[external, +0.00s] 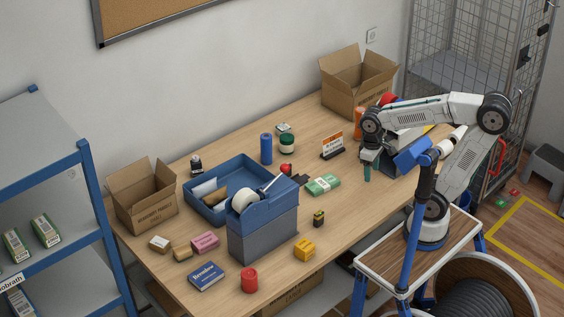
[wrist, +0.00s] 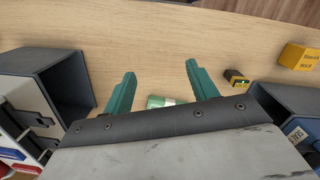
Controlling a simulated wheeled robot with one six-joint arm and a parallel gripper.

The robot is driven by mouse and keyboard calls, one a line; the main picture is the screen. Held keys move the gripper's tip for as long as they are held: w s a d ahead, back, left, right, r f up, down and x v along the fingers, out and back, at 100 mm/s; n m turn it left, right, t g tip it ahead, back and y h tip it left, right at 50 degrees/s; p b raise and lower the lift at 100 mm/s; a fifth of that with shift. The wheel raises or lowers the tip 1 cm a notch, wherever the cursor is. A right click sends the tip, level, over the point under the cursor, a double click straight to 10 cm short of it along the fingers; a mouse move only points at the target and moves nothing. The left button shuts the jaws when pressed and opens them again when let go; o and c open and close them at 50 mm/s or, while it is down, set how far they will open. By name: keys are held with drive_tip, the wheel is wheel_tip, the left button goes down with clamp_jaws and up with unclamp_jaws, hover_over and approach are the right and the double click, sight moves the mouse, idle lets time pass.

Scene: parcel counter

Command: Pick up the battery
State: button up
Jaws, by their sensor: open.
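The battery (external: 319,217) is a small dark block with a yellow part. My gripper (external: 367,174) is over the right part of the table, to the right of and farther back than the battery. In the wrist view my gripper (wrist: 160,69) shows two teal fingers spread wide, with nothing held between them.
A yellow block (external: 304,250) sits near the battery. A blue-grey bin (external: 262,232) with a tape dispenser stands left. A blue tray (external: 205,212) and cardboard box (external: 143,203) are farther left.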

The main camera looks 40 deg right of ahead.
drive_tip(key=w+a+f, duration=0.2)
drive_tip(key=a+f, duration=0.1)
drive_tip(key=a, duration=0.5)
drive_tip(key=w+a+f, duration=0.1)
drive_tip(key=a+f, duration=0.2)
drive_tip(key=a, duration=0.4)
drive_tip(key=m, duration=0.2)
hover_over(319, 213)
drive_tip(key=shift+t, duration=0.3)
drive_tip(key=shift+m, duration=0.4)
drive_tip(key=shift+f, duration=3.95)
drive_tip(key=c, duration=1.1)
